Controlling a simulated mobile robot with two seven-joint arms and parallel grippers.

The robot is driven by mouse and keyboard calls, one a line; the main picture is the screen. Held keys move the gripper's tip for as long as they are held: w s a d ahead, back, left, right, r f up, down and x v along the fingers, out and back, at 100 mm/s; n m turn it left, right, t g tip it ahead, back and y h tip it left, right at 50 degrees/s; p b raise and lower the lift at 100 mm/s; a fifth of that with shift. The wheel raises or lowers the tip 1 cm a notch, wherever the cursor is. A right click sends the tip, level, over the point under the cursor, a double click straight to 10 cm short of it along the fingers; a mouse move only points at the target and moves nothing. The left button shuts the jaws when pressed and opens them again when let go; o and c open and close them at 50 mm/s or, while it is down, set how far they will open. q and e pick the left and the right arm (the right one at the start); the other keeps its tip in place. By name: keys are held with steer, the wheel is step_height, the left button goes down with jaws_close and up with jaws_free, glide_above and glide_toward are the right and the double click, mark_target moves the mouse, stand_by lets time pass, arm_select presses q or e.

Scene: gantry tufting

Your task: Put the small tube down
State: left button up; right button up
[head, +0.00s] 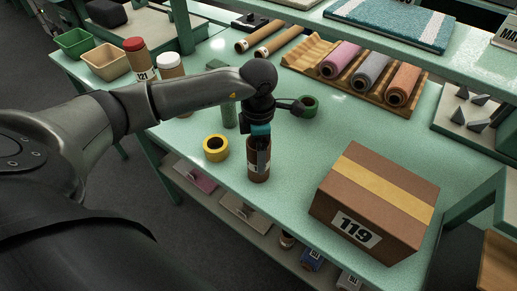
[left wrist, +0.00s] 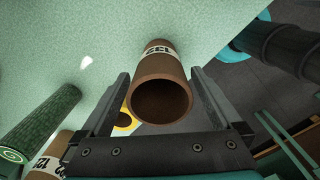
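The small tube (head: 258,172) is a short brown cardboard cylinder with a pale label. It is upright at the front of the green table and appears to rest on it. My left gripper (head: 262,150) points down over its top. In the left wrist view the tube (left wrist: 160,68) shows its open round end, between the two fingers of my left gripper (left wrist: 160,75). A narrow gap shows on each side, so the fingers look open around it. The tube's foot is hard to see in the wrist view. My right gripper is not in view.
A yellow tape roll (head: 215,148) is left of the tube, and a green roll (head: 308,105) lies behind. A taped box labelled 119 (head: 375,205) stands to the right. A rack of colored rolls (head: 370,75) is at the back. The table's front edge is close.

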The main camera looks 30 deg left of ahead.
arm_select(q)
step_height(320, 180, up, 12)
steer(key=shift+r, duration=0.15)
stand_by(0.6)
